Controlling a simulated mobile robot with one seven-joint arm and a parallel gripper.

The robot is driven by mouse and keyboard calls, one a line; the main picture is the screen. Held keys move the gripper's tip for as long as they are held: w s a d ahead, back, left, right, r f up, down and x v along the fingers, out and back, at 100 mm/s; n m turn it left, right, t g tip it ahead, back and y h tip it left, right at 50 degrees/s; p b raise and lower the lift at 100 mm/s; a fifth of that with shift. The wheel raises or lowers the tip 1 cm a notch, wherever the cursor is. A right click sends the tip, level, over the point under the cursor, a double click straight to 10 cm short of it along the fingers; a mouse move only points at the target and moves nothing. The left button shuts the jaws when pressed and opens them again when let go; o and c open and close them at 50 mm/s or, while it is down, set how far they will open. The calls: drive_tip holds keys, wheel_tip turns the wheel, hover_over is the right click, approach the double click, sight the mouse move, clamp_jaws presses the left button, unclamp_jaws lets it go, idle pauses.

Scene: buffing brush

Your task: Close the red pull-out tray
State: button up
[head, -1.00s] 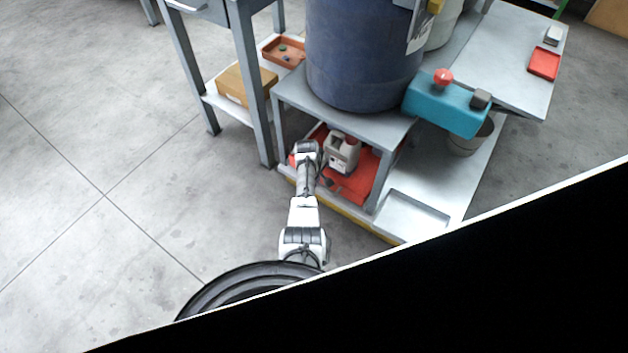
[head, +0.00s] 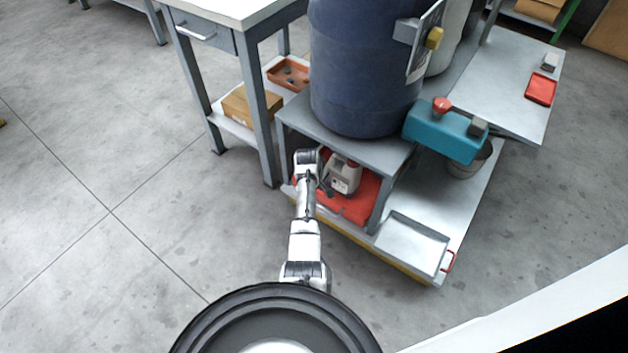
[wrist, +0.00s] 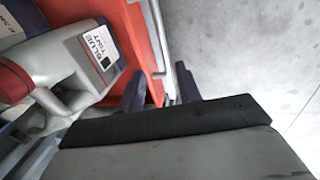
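The red pull-out tray (head: 352,208) sits low under the grey bench, with a light grey jug (head: 342,174) on it. In the wrist view the red tray (wrist: 146,40) runs along the top, with a thin grey handle bar (wrist: 156,52) on its outer side. The jug (wrist: 75,65) with a printed label is at the left. My gripper (wrist: 158,90) has its two dark fingers apart, one over the tray side and one beyond the handle bar. Whether they touch it I cannot tell. In the head view my gripper is mostly hidden by my wrist.
A blue drum (head: 362,70) stands on the bench (head: 300,118) above the tray. A bench leg (head: 380,200) is right of the tray. A metal pan (head: 412,243) with a red handle lies further right. A workbench (head: 262,110) stands left. Floor (head: 150,240) at left is clear.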

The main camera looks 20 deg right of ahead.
drive_tip(key=r, duration=0.3)
drive_tip(key=a+r+p, duration=0.1)
drive_tip(key=r, duration=0.1)
drive_tip(key=shift+s+r, duration=0.3)
drive_tip(key=shift+r, duration=0.05)
